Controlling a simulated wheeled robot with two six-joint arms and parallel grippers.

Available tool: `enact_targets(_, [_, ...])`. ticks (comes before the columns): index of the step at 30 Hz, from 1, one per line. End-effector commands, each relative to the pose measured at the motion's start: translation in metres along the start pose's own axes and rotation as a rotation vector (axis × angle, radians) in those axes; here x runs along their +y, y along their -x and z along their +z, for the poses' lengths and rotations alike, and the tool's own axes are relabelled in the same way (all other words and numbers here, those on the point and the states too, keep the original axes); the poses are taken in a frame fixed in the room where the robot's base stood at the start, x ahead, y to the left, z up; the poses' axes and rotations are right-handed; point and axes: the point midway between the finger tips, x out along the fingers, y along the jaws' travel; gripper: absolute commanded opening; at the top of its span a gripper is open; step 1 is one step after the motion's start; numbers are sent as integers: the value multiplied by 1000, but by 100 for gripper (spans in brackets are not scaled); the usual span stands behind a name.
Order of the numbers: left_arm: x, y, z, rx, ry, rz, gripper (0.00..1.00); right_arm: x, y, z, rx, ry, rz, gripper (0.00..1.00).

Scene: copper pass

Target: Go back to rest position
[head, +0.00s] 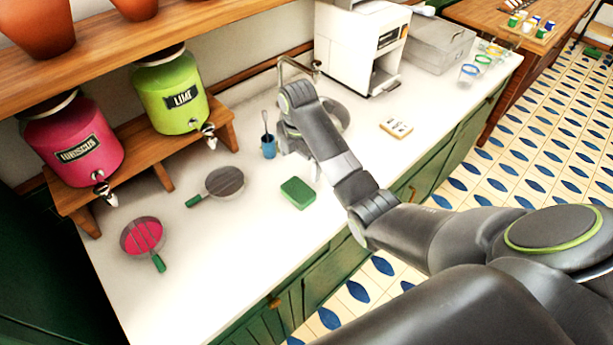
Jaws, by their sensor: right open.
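My right arm reaches in from the lower right across the counter. My right gripper (300,163) hangs over the white counter, pointing down, with its jaws open; I see nothing between them. It is just right of a blue cup (268,148) with a dark stick in it and behind a green sponge-like block (298,193). The wrist partly hides a round grey basin (333,113) and the tap (287,62). My left gripper is not in view.
A pink dispenser (72,145) and a lime dispenser (171,95) stand on a wooden stand. A white machine (355,45) and grey box (437,42) stand behind.

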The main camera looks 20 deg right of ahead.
Motion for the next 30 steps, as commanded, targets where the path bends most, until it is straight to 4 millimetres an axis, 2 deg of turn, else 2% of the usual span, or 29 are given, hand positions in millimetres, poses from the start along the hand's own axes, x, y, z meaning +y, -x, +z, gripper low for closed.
enact_targets(3, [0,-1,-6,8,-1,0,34,4,6,0,0,-2,0,100])
enact_targets(10, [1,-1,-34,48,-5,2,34,4,7,0,0,-2,0,100])
enact_targets(20, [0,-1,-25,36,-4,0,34,2,5,0,0,-12,1,100])
enact_targets(23, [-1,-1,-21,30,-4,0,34,-10,-7,0,-2,-75,8,100])
enact_targets(25, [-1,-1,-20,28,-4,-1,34,-25,-21,0,-6,-159,22,100])
enact_targets(30, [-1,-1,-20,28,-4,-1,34,-80,-58,-2,-16,-464,75,100])
